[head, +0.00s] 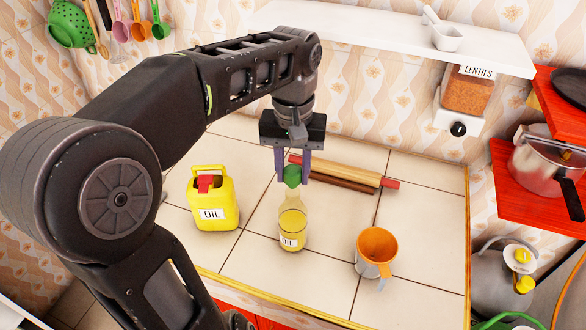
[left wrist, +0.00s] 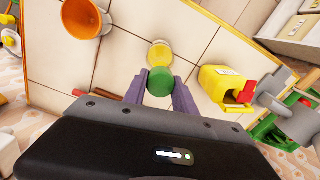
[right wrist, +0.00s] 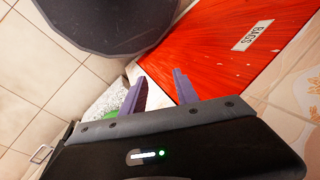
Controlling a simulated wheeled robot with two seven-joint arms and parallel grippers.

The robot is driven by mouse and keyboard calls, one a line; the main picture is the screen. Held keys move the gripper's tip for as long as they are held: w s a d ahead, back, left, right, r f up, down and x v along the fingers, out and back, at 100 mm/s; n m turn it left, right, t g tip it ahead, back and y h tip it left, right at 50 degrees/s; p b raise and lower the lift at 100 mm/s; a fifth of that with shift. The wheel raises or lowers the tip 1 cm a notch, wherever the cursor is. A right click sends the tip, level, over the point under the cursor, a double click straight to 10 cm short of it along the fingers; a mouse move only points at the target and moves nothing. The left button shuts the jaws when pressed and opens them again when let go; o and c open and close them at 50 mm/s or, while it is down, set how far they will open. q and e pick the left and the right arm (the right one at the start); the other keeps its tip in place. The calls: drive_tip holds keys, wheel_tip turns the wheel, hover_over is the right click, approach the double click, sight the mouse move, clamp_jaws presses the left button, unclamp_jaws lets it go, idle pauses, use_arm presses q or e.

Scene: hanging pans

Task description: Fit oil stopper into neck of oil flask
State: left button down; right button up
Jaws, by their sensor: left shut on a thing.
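The oil flask (head: 292,228) is a clear bottle with yellow oil and an OIL label, upright on the tiled counter. My left gripper (head: 293,180) is shut on the green oil stopper (head: 292,175) and holds it right above the flask's neck. In the left wrist view the stopper (left wrist: 160,81) sits between the purple fingers, with the flask (left wrist: 160,54) just behind it. The stopper hides the flask's mouth there, so I cannot tell whether they touch. My right gripper (right wrist: 160,90) shows in the right wrist view, its fingers apart with nothing between them.
A yellow oil can (head: 212,202) stands left of the flask, and an orange cup (head: 376,250) stands right of it. A rolling pin (head: 345,172) lies behind. A white shelf (head: 390,35) is above the back. In the right wrist view a red surface (right wrist: 215,60) lies near a dark round object (right wrist: 110,22).

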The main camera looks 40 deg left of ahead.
use_arm(q)
drive_tip(key=shift+f+b, duration=1.2)
drive_tip(key=shift+f, duration=0.45)
idle(0.4)
drive_tip(key=c, duration=0.9)
unclamp_jaws()
